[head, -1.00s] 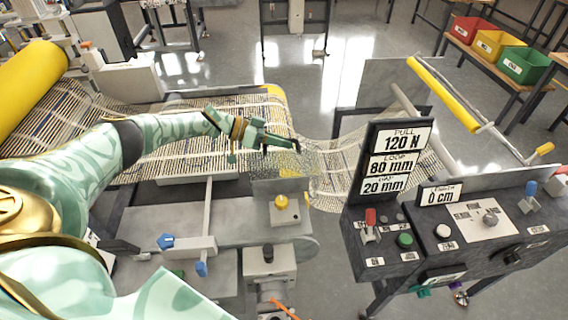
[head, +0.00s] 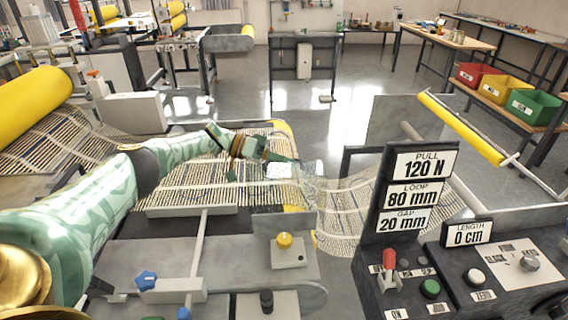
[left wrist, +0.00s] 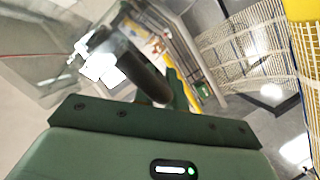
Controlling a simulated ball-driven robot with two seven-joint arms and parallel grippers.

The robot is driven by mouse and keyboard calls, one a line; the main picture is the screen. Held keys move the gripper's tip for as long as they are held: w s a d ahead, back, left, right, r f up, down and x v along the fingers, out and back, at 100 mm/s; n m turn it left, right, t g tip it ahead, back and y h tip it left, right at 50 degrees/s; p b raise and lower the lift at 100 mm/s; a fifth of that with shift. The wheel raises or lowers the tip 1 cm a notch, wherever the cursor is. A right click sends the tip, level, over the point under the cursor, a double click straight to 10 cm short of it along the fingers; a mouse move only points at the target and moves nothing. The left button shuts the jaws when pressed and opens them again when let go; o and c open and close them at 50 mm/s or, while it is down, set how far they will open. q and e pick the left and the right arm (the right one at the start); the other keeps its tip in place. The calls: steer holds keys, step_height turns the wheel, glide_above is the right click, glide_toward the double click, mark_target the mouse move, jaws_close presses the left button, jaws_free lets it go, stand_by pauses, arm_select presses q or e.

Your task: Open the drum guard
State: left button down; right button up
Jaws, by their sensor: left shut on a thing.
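My left gripper (head: 284,159) reaches in from the left, over the end of the striped mesh belt. It is shut on a dark round bar, apparently the drum guard's handle (left wrist: 145,68), which shows close up between the fingers in the left wrist view. The drum guard (head: 307,183) looks like a pale, see-through panel at the fingertips in the head view. A clear sheet, probably the same guard, fills the upper left of the left wrist view (left wrist: 40,55). How far the guard stands open is hard to tell. My right gripper is out of view.
The striped mesh (head: 190,185) runs under my left arm, and a pale web (head: 345,215) sags to its right. A yellow knob (head: 284,240) stands on the grey bench in front. A control panel (head: 440,270) with a sign post stands at right.

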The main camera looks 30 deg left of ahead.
arm_select(q)
steer(key=shift+f, duration=0.15)
steer(key=c, duration=1.5)
jaws_free()
steer(key=shift+o, duration=0.2)
steer(key=b+v, duration=0.6)
steer(key=v, duration=1)
steer(key=shift+a, duration=0.1)
